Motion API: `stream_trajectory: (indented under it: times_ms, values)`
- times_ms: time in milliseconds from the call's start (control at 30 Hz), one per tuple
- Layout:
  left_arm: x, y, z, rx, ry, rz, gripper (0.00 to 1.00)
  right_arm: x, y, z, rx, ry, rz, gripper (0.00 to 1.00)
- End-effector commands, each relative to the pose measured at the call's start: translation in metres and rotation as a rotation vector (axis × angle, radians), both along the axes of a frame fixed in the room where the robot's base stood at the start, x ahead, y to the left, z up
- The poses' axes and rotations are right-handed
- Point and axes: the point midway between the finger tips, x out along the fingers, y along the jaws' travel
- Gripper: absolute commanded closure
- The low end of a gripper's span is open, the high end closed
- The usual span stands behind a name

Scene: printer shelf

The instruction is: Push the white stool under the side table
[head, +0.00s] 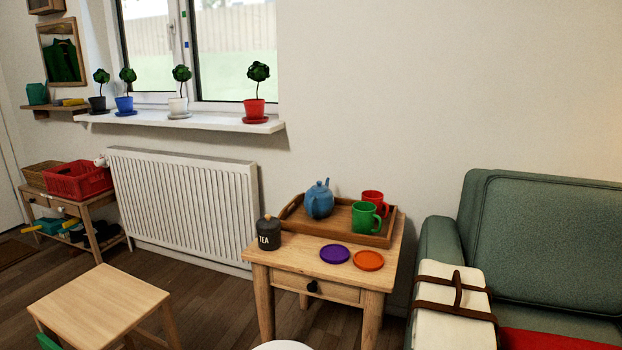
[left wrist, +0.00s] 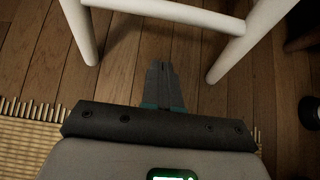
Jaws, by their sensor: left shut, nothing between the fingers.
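The white stool shows in the head view only as the pale curved edge of its seat (head: 283,346) at the bottom, in front of the side table (head: 336,292). In the left wrist view its white crossbar (left wrist: 165,11) spans the top, with a leg on either side. My left gripper (left wrist: 160,68) is shut and empty, pointing at the gap between the legs, low over the floor. I cannot tell whether it touches the stool. The side table is wooden, with one drawer with a dark knob. My right gripper is in neither view.
The table bears a wooden tray (head: 290,212) with a blue teapot and mugs, a tea tin (head: 268,235) and two coasters. A green armchair (head: 545,240) stands right, a wooden table (head: 98,300) left. A woven mat (left wrist: 25,140) lies beside my left gripper.

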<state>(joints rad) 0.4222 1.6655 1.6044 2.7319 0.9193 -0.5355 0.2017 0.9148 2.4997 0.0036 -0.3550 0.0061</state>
Motion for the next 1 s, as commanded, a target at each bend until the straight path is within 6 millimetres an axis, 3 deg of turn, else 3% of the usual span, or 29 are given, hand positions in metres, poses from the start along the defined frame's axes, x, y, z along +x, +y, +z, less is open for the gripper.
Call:
stream_trajectory:
  times_ms: [567,1000]
  values:
    - [0.0,0.0,0.0,0.0,0.0,0.0,1.0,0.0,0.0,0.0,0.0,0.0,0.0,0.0]
    - [0.028,-0.01,-0.001,0.0,-0.002,-0.001,1.0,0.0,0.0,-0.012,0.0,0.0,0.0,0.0]
